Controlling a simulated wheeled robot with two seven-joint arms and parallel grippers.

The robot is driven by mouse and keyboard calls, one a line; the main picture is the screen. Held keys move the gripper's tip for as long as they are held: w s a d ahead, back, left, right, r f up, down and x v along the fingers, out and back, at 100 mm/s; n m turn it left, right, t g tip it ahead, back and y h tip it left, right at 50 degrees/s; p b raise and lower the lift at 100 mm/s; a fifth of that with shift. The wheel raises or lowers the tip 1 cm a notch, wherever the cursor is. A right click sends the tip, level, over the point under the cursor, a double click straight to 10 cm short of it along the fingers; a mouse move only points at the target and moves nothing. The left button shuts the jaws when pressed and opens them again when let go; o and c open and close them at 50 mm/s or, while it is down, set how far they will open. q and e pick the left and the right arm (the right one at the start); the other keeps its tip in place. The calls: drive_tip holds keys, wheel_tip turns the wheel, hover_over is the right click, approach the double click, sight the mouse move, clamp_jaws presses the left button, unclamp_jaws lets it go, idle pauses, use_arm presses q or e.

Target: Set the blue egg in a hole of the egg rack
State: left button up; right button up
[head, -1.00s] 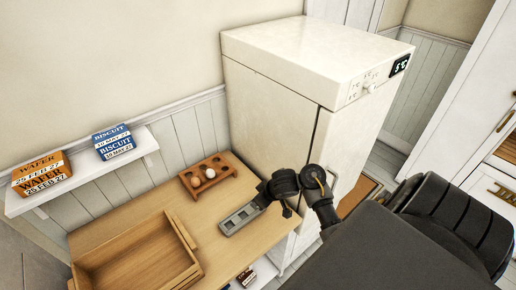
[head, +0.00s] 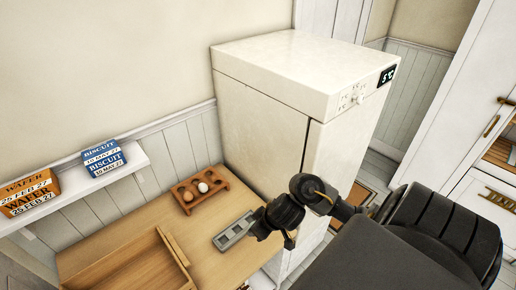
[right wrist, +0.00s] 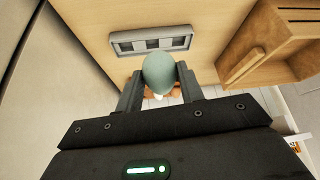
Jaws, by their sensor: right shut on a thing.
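The blue egg (right wrist: 158,68), a dull grey-blue, is held between the two fingers of my right gripper (right wrist: 159,76) in the right wrist view. In the head view the egg and fingertips are hidden by my right arm. The egg rack (head: 219,180) is a brown wooden block with holes, on the counter against the wall. It holds a white egg (head: 203,187) and a brownish egg (head: 187,196); other holes look empty. In the right wrist view the rack is mostly hidden behind the held egg. My left gripper is out of view.
A grey tray with square cells (head: 233,230) lies on the counter in front of the rack. A wooden crate (head: 172,246) stands front left. A white fridge (head: 258,120) rises to the right. A wall shelf holds wafer (head: 28,194) and biscuit boxes (head: 103,158).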

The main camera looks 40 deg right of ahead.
drive_tip(key=w+d+f+b, duration=0.1)
drive_tip(key=w+b, duration=0.3)
drive_tip(key=w, duration=0.7)
drive_tip(key=w+d+f+b, duration=0.2)
drive_tip(key=w+d+b, duration=0.2)
drive_tip(key=w, duration=0.6)
drive_tip(key=w+d+f+b, duration=0.1)
drive_tip(key=w+d+b, duration=0.2)
drive_tip(key=w, duration=0.8)
drive_tip(key=shift+w+f+b, duration=0.3)
drive_tip(key=shift+f+b, duration=0.05)
drive_tip(key=shift+b, duration=0.4)
drive_tip(key=shift+w+b, duration=0.3)
drive_tip(key=shift+w, duration=0.05)
drive_tip(key=shift+d, duration=0.1)
drive_tip(key=shift+w, duration=0.15)
drive_tip(key=shift+w, duration=0.3)
drive_tip(key=shift+f, duration=0.3)
